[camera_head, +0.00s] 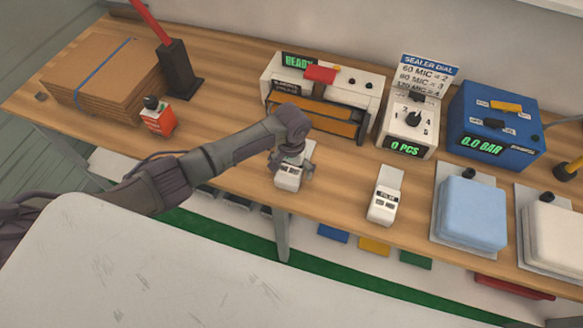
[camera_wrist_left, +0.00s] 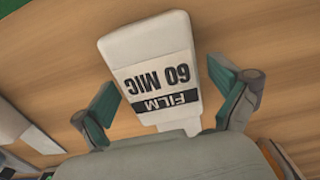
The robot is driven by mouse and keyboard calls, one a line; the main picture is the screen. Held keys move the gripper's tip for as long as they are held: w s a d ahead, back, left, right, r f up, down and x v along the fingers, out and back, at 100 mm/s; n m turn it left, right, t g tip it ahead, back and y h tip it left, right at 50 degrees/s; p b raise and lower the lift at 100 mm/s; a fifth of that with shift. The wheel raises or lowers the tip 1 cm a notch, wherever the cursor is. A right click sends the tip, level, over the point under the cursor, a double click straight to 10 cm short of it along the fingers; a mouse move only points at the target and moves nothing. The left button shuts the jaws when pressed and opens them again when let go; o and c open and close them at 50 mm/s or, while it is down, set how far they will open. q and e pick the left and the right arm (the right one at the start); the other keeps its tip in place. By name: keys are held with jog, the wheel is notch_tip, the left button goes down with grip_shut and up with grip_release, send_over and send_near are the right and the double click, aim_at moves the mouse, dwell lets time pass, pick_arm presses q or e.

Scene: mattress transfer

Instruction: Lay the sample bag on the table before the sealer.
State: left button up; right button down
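A white sample bag (camera_head: 288,179) with a black-and-white label lies at the table's front edge, before the sealer (camera_head: 323,92). In the left wrist view the bag (camera_wrist_left: 150,70) reads "FILM 60 MIC", upside down. My left gripper (camera_head: 292,170) is low over it. Its green-padded fingers (camera_wrist_left: 165,110) stand on either side of the bag's narrow end, with small gaps, so it looks open. The sealer is white with a red handle, and its display reads "READY". A second labelled white packet (camera_head: 384,200) lies to the right. My right gripper is out of view.
On the table (camera_head: 235,68) are a cardboard stack (camera_head: 105,75), an orange-labelled bottle (camera_head: 158,118), a dial box (camera_head: 408,125) reading "0 PCS" and a blue pump box (camera_head: 497,125). A blue pad (camera_head: 470,212) and a white pad (camera_head: 555,230) lie right. Bare wood separates sealer and bag.

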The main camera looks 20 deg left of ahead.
pick_arm(q)
notch_tip(320, 180, up, 12)
dwell(0.7)
